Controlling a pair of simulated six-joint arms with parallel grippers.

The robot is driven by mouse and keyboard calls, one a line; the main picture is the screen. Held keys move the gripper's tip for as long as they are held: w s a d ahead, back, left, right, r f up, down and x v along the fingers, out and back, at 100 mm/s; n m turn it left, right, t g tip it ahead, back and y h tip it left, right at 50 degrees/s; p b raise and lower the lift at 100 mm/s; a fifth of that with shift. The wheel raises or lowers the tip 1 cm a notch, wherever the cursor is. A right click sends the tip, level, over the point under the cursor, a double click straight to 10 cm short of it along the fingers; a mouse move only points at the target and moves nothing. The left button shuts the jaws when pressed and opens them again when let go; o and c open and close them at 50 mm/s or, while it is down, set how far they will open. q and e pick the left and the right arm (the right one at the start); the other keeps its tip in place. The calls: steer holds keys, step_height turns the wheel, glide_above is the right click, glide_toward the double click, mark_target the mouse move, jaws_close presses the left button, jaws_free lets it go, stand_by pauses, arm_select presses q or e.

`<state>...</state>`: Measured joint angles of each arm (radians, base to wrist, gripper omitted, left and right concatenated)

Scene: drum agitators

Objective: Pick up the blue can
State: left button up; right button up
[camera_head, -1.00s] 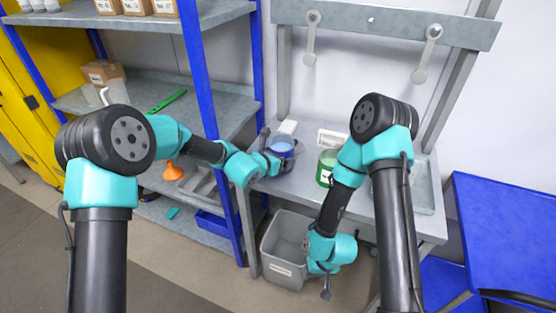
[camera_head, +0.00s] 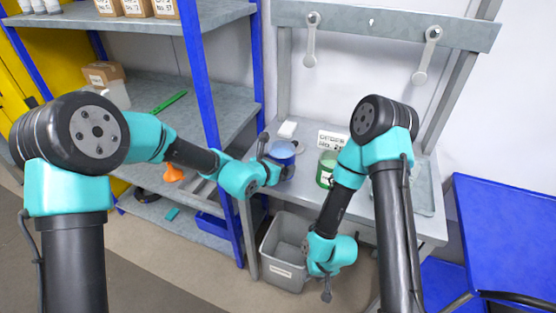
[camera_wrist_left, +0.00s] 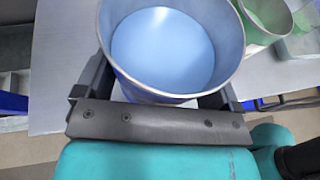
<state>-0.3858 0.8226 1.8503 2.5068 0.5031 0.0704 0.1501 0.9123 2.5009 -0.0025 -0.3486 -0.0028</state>
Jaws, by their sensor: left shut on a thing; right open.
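The blue can (camera_head: 283,152) is an open-topped blue vessel with light blue contents, near the left end of the grey workbench (camera_head: 350,215). My left gripper (camera_head: 275,160) is shut on it, coming in from the near left. In the left wrist view the can (camera_wrist_left: 160,95) sits upright between the two fingers (camera_wrist_left: 158,85), its open top facing the camera. I cannot tell how far its base is from the bench. My right gripper (camera_head: 327,290) is open and empty, low in front of the bench by the grey bin.
A green can (camera_head: 324,174) stands on the bench right of the blue can, behind my right arm. A white block (camera_head: 287,129) and a label sign (camera_head: 330,140) are behind. A grey bin (camera_head: 280,272) is on the floor. A blue-post shelf (camera_head: 215,120) stands close left.

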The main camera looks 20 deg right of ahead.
arm_select(q)
steer(key=s+a+r, duration=0.1)
steer(key=s+a, duration=0.1)
steer(key=s, duration=0.7)
steer(key=shift+s+a, duration=0.2)
steer(key=shift+a, duration=0.15)
stand_by(0.8)
steer(key=shift+d, duration=0.1)
